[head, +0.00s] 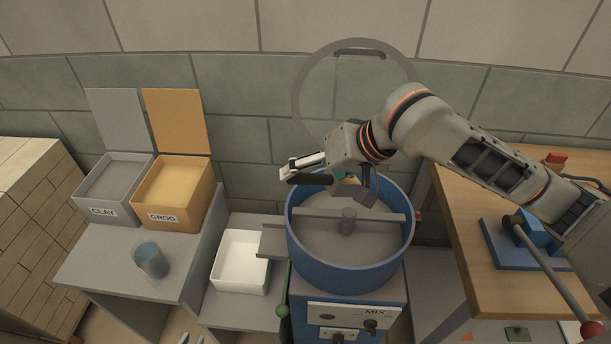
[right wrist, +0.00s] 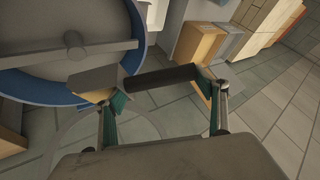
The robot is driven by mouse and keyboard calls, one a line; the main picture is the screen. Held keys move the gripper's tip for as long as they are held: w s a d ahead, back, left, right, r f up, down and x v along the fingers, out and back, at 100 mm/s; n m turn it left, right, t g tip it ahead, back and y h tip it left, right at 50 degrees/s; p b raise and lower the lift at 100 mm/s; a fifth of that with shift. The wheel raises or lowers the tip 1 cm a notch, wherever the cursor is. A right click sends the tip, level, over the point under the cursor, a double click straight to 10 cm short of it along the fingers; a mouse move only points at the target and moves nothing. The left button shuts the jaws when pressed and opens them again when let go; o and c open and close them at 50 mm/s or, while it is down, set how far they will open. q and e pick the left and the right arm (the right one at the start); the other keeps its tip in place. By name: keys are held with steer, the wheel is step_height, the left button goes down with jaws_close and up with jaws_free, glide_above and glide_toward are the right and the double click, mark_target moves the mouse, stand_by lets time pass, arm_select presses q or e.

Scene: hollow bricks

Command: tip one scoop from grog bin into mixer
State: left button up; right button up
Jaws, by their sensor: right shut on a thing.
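The orange grog bin (head: 170,218), labelled GROG, stands on a grey table at the left with its lid raised and tan material inside. The blue mixer drum (head: 345,273) is open at centre, with a grey crossbar inside; it also shows in the right wrist view (right wrist: 140,40). My right gripper (head: 303,172) is above the drum's far left rim, shut on the black handle (right wrist: 160,85) of a grey scoop (right wrist: 97,78). The scoop is over the drum, with tan material at its edge; its tilt is unclear.
The grey clay bin (head: 108,212) stands left of the grog bin, also open. A blue-grey cup (head: 150,260) is in front. A white tray (head: 240,264) sits left of the mixer. The round mixer lid (head: 300,85) stands raised behind. A wooden bench (head: 460,190) is right.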

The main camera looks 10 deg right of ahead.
mark_target(326, 175)
steer(key=d+y, duration=0.2)
steer(key=r+m, duration=0.1)
steer(key=shift+w+d+y, duration=0.25)
steer(key=shift+d+y, duration=0.15)
steer(key=shift+w+d+r+m+y, duration=0.1)
steer(key=shift+d+r+m+y, duration=0.15)
steer(key=shift+d+y, duration=0.3)
steer(key=shift+w+d+r+m+y, duration=0.1)
steer(key=shift+d+r+m+y, duration=0.1)
steer(key=shift+d+y, duration=0.3)
steer(key=shift+w+d+r+m+y+b, duration=0.15)
steer(key=shift+d+r+m+y+b, duration=0.25)
steer(key=shift+y+b, duration=0.3)
steer(key=shift+d, duration=0.15)
steer(key=shift+d+r+y+b, duration=0.2)
steer(key=shift+r+y+b, duration=0.05)
steer(key=shift+y+b, duration=0.2)
arm_select(q)
steer(key=d, duration=0.1)
steer(key=w+d+r, duration=0.1)
steer(key=shift+w+d+t+h, duration=0.15)
steer(key=shift+d+t+h, duration=0.15)
steer(key=shift+h, duration=0.1)
steer(key=shift+a, duration=0.1)
steer(key=shift+f, duration=0.25)
steer(key=shift+r, duration=0.15)
